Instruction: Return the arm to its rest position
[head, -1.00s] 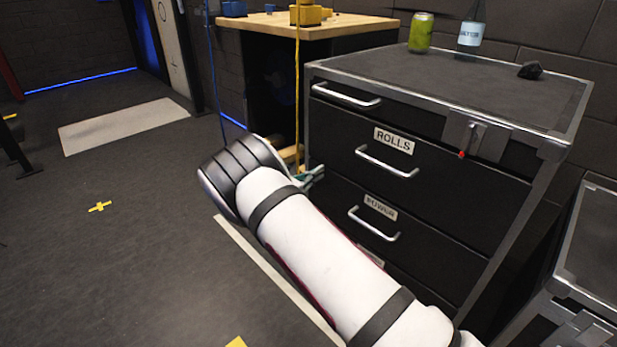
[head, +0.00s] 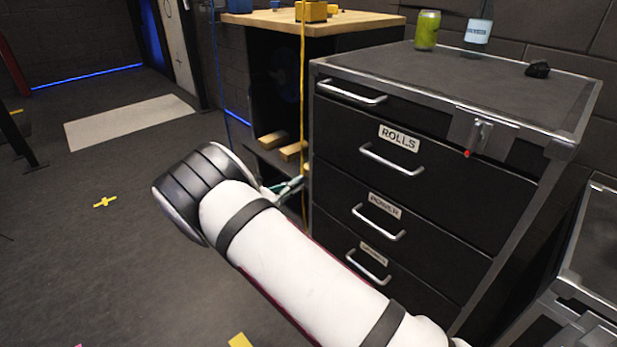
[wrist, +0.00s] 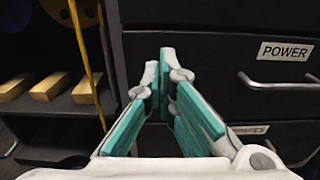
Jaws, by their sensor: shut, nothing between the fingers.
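My arm reaches in from the bottom right of the head view, a white link ending in a dark ribbed joint. My gripper (wrist: 162,85) fills the lower middle of the wrist view, its teal-padded fingers converging at the tips, shut with nothing between them. A bit of it also shows in the head view (head: 288,188), partly hidden behind the arm. It points at the left side of the black drawer cabinet (head: 345,150), near the drawer labelled POWER (wrist: 285,51). I cannot tell the exact gap to the cabinet front.
The cabinet has silver handles (head: 391,160); a green can (head: 427,30), a bottle (head: 478,31) and a dark lump (head: 538,69) stand on top. A wood-topped bench (head: 330,22) with a yellow cord (head: 303,100) and wooden blocks (wrist: 50,86) stands left of it. The floor at left is open.

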